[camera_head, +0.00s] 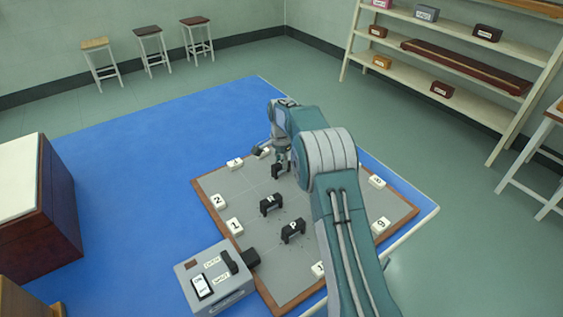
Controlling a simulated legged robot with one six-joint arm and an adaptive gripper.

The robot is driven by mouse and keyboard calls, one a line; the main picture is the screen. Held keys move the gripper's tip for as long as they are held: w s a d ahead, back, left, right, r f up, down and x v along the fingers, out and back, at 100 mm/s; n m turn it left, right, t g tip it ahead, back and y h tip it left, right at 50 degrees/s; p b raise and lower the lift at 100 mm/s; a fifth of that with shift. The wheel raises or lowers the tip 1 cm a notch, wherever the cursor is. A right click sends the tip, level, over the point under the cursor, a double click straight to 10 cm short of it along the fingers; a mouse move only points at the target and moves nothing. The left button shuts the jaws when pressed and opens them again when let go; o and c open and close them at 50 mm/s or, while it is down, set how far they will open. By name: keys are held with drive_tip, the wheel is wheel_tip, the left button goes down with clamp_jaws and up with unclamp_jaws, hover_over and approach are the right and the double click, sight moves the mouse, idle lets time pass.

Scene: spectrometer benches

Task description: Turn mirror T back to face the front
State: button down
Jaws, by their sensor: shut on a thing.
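Several small black mirror mounts stand on the grey board (320,222). One black mount (271,205) stands in the left middle of the board, with a letter on top too small to read surely. Another lettered mount (293,231) stands nearer. My gripper (281,163) points down at the far part of the board and is shut on a black mount (276,172). The fingers and arm partly cover that mount, and I cannot read its letter or tell which way its face points.
White numbered blocks (217,201) line the board's edges. A grey box with switches (213,277) stands at the near left. A dark object (259,152) lies beyond my gripper.

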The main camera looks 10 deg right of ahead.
sight(279, 162)
drive_tip(key=shift+s+a+f+m, duration=0.15)
drive_tip(key=shift+f+m, duration=0.15)
drive_tip(key=shift+m, duration=0.3)
drive_tip(key=shift+c, duration=2.2)
unclamp_jaws()
drive_tip(key=shift+a+r, duration=0.1)
drive_tip(key=shift+r, duration=0.05)
drive_tip(key=shift+r, duration=0.1)
drive_tip(key=shift+r, duration=0.3)
wheel_tip(279, 162, up, 11)
drive_tip(key=shift+w, duration=0.2)
